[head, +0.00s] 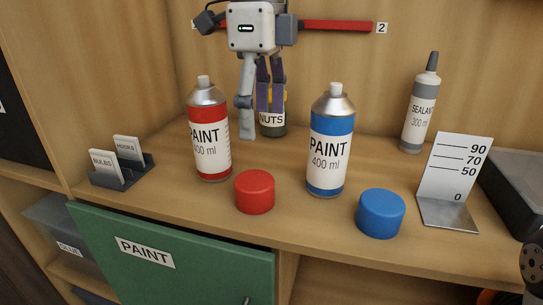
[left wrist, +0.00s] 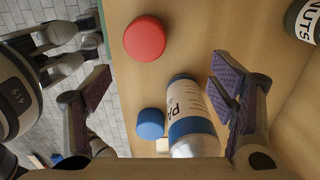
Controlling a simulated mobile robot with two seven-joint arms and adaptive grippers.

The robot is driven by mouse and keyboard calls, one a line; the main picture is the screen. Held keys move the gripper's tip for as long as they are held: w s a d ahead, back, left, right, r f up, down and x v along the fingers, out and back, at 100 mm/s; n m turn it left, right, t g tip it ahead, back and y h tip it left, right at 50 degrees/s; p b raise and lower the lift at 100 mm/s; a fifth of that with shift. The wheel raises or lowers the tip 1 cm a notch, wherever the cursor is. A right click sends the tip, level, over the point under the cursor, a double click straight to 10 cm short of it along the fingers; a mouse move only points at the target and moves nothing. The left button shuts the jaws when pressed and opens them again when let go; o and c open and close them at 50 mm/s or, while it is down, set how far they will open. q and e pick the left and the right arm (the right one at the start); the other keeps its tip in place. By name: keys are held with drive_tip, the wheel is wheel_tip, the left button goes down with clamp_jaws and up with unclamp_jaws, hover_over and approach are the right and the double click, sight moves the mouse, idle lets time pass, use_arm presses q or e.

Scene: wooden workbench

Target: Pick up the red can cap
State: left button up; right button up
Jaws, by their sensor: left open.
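The red can cap (head: 255,192) stands on the bench near its front edge, in front of and between the red paint can (head: 209,135) and the blue paint can (head: 330,145). In the left wrist view the red cap (left wrist: 145,38) is at upper left, fully visible and touched by nothing. My left gripper (head: 262,108) hangs fingers-down behind the cap, in front of the nuts jar (head: 272,120). Its jaws (left wrist: 165,85) are spread wide and empty. The blue can (left wrist: 192,112) shows between and below the pads. My right gripper does not show clearly.
The blue cap (head: 381,212) sits right of the red one. A scale plate (head: 455,170), sealant bottle (head: 421,105) and grey box (head: 520,175) stand at right. A card holder (head: 122,172) is at left. The green PAINT door (head: 180,255) is below the edge.

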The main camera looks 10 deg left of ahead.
use_arm(q)
hover_over(259, 182)
drive_tip(key=f, duration=0.4)
drive_tip(key=shift+w+a+f, duration=0.1)
drive_tip(key=shift+w+a, duration=0.1)
drive_tip(key=shift+w, duration=0.15)
drive_tip(key=f, duration=0.6)
drive_tip(key=shift+s+d+f+p, duration=0.15)
drive_tip(key=shift+s+f+p, duration=0.15)
drive_tip(key=shift+p, duration=0.05)
drive_tip(key=shift+w+f, duration=0.1)
drive_tip(key=shift+f, duration=0.25)
drive_tip(key=c, duration=0.8)
